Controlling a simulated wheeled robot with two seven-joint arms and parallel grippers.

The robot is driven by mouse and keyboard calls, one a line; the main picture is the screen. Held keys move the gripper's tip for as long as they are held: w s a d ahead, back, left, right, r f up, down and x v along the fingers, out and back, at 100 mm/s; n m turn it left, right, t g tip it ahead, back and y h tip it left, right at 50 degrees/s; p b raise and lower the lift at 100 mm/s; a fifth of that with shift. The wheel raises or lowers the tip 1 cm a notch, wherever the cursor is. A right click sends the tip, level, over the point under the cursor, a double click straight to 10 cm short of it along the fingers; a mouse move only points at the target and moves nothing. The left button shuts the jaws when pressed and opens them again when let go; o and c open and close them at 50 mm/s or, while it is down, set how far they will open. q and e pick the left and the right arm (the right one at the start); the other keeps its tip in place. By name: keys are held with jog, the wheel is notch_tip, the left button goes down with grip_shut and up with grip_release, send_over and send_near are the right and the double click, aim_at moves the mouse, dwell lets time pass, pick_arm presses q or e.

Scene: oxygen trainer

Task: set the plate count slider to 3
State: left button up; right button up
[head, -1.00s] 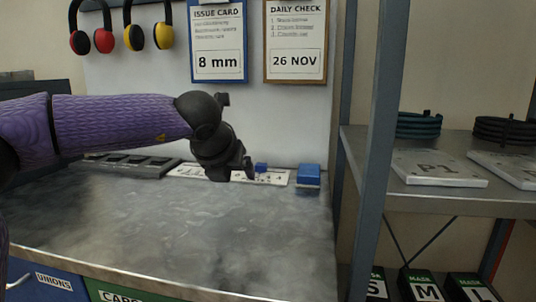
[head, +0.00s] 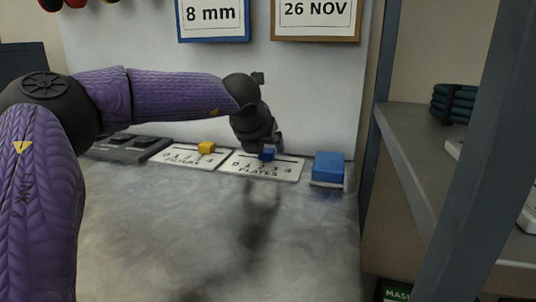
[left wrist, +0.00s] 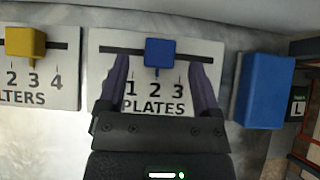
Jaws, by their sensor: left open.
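The plate count slider is a white panel marked PLATES (head: 242,169) with a dark slot and a blue knob (head: 267,154). In the left wrist view the blue knob (left wrist: 160,52) has its pointer at the 2, with the 3 just to its right. My left gripper (head: 265,145) is at the knob. In the left wrist view its open fingers (left wrist: 159,68) appear on either side of the knob, with gaps on both sides. My right gripper is not in view.
A similar FILTERS panel with a yellow knob (head: 206,147) lies to the left. A blue block (head: 328,167) stands just right of the PLATES panel. A dark tray (head: 130,150) is further left. The front of the bench is clear. A shelf unit stands at the right.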

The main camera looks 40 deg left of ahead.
pick_arm(q)
jog(key=shift+b+x, duration=0.3)
jog(key=shift+x, duration=1.05)
grip_shut()
dwell(0.4)
